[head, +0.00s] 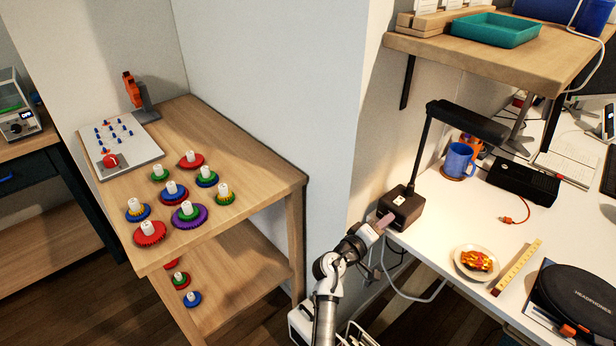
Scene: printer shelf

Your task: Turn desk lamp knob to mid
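The black desk lamp (432,135) stands at the left edge of the white desk (440,215), its arm upright and its head stretched over the desk to the right. Its boxy base (408,205) has a small pale mark on top. My gripper (384,222) is at the front left side of the base, close to it or touching; I cannot tell which. The knob cannot be made out, and the gripper may hide it. The fingers are too small to tell whether they are open or shut.
A blue mug (458,160), a black box (522,182), a plate of food (476,262), a yellow ruler (516,267) and a headphones case (578,302) lie on the desk. A wooden shelf (440,50) overhangs its back. A wooden table (262,178) with colored gears stands left.

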